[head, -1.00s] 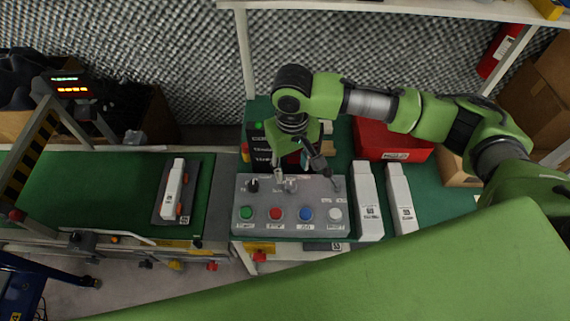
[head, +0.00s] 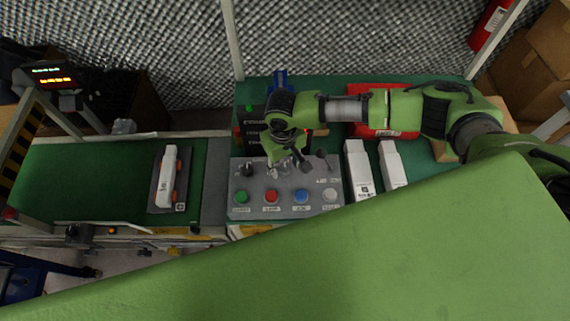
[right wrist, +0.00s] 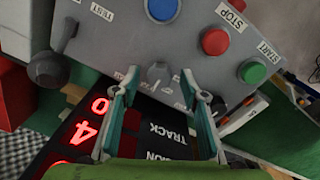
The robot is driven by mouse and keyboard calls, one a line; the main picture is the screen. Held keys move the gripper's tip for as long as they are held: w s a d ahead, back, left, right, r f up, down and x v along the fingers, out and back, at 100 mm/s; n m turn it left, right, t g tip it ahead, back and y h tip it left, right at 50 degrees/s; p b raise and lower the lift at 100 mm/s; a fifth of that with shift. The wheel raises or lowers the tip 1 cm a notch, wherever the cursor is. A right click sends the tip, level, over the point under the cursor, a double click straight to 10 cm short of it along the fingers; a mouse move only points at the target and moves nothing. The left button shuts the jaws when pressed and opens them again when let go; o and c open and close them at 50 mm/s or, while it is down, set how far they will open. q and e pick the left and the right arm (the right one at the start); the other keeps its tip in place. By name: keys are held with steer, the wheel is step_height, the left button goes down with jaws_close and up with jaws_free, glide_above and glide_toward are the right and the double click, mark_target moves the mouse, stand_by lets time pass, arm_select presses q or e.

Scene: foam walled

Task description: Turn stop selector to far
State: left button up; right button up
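The grey control panel (head: 262,183) stands on the green bench, with a row of selectors above a row of buttons. A grey selector knob (right wrist: 158,73) is at the panel's upper middle in the right wrist view; I cannot read a label for it. My right gripper (head: 290,167) is over that middle selector and hides most of it in the head view. In the right wrist view its fingers (right wrist: 158,82) are apart, one on each side of the knob, with gaps visible. I cannot tell how deep they reach. My left gripper is not in view.
Green, red (head: 271,197), blue and white buttons line the panel's front. A black selector (head: 246,169) and a dark lever knob (right wrist: 48,68) flank the middle one. A display box (right wrist: 125,135) stands behind. White parts (head: 357,170) and a red bin (head: 375,125) lie to the right.

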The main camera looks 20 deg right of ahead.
steer(key=shift+f, duration=0.35)
steer(key=c, duration=1.1)
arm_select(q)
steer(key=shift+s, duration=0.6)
arm_select(e)
steer(key=shift+c, duration=0.2)
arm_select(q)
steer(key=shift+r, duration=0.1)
